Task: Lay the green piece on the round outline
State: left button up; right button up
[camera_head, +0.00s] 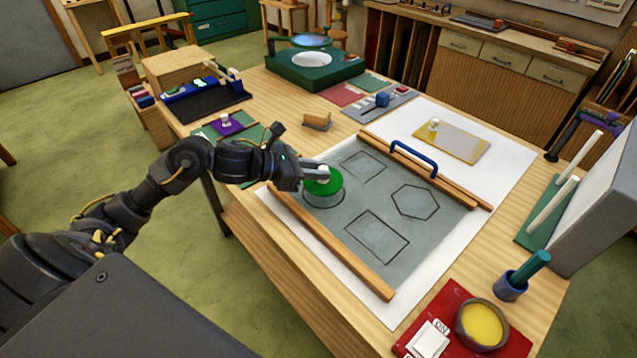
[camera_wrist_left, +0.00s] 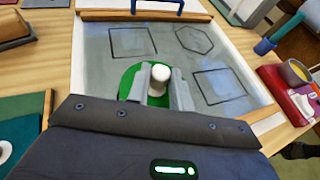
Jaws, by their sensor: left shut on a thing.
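My left gripper (camera_head: 318,174) is shut on the white knob of the green piece (camera_head: 331,186), a round green disc. The disc is over the left part of the grey panel (camera_head: 415,246), by the round outline (camera_head: 322,204). The outline's near edge shows below the disc and the rest is hidden. I cannot tell whether the disc touches the panel. In the left wrist view the green piece (camera_wrist_left: 129,80) lies beneath the fingers (camera_wrist_left: 157,82), which stand either side of the knob. My right gripper is not in view.
Wooden bars (camera_head: 340,248) edge the panel, and a blue handle (camera_head: 414,158) stands at its far side. The hexagon and two four-sided outlines on the panel are empty. A yellow piece (camera_head: 463,146) lies beyond.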

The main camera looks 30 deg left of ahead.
pick_arm(q)
jog(key=shift+w+d+f+b, duration=0.15)
jog(key=shift+f+b, duration=0.1)
jog(key=shift+f, duration=0.45)
jog(key=shift+w+a+f+b, duration=0.1)
jog(key=shift+w+f+b, duration=0.1)
jog(key=shift+f, duration=0.45)
jog(key=shift+w+d+f+b, duration=0.1)
jog(key=shift+f+b, duration=0.15)
jog(key=shift+f, duration=0.45)
jog(key=shift+f, duration=0.2)
jog(key=o, duration=0.8)
jog(key=shift+r, duration=0.1)
jog(key=shift+r, duration=0.1)
